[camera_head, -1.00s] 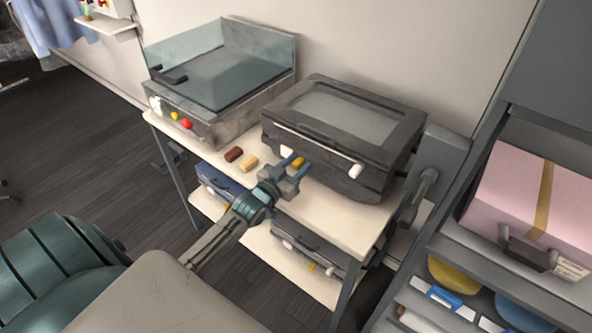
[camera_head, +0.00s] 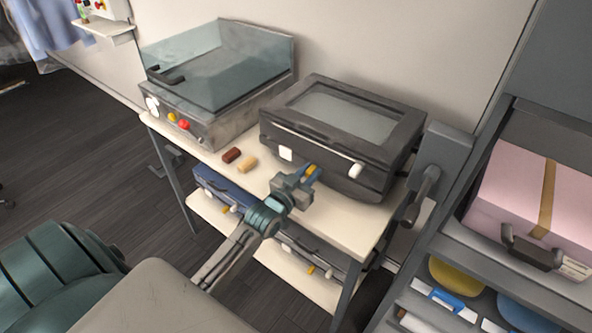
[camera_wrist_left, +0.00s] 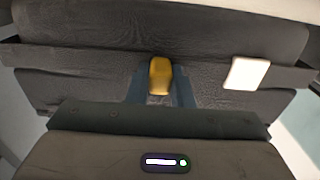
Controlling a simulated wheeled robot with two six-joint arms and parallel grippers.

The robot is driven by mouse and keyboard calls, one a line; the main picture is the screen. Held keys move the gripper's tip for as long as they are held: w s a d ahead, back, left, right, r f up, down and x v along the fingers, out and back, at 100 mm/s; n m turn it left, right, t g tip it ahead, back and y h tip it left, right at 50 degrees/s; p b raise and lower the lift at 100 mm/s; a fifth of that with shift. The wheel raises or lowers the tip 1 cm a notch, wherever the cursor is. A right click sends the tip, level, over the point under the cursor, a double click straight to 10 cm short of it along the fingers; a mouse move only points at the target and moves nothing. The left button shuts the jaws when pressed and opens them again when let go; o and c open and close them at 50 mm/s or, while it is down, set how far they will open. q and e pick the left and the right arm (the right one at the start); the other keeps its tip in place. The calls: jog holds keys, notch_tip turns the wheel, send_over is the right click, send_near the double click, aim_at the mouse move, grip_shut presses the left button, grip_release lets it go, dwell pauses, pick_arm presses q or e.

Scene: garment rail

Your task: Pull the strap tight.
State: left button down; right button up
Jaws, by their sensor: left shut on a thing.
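A dark grey case (camera_head: 371,162) with a framed grey panel on its lid stands closed at the right end of the white table. My left gripper (camera_head: 309,172) is shut on a small yellow tab (camera_head: 313,170), seemingly the strap's pull end, in front of the case. In the left wrist view the yellow tab (camera_wrist_left: 160,75) sits between the two blue fingers, against the dark case front. A dark band runs across that front behind it. The strap's path from the tab is hard to make out. My right gripper is not in view.
A glass-covered machine (camera_head: 215,80) stands at the left of the table. A dark red block (camera_head: 232,155) and a tan block (camera_head: 247,164) lie before it. A crank unit (camera_head: 437,165) stands right of the case. A shelf with a pink box (camera_head: 530,205) is farther right.

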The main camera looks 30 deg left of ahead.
aim_at(331, 174)
pick_arm(q)
jog(key=d+b, duration=0.1)
jog(key=d, duration=0.3)
jog(key=shift+s+d+f, duration=0.1)
jog(key=shift+s+d, duration=0.05)
jog(key=shift+d, duration=0.1)
jog(key=c, duration=1.3)
grip_release()
jog(key=shift+d, duration=0.1)
jog(key=shift+s, duration=0.1)
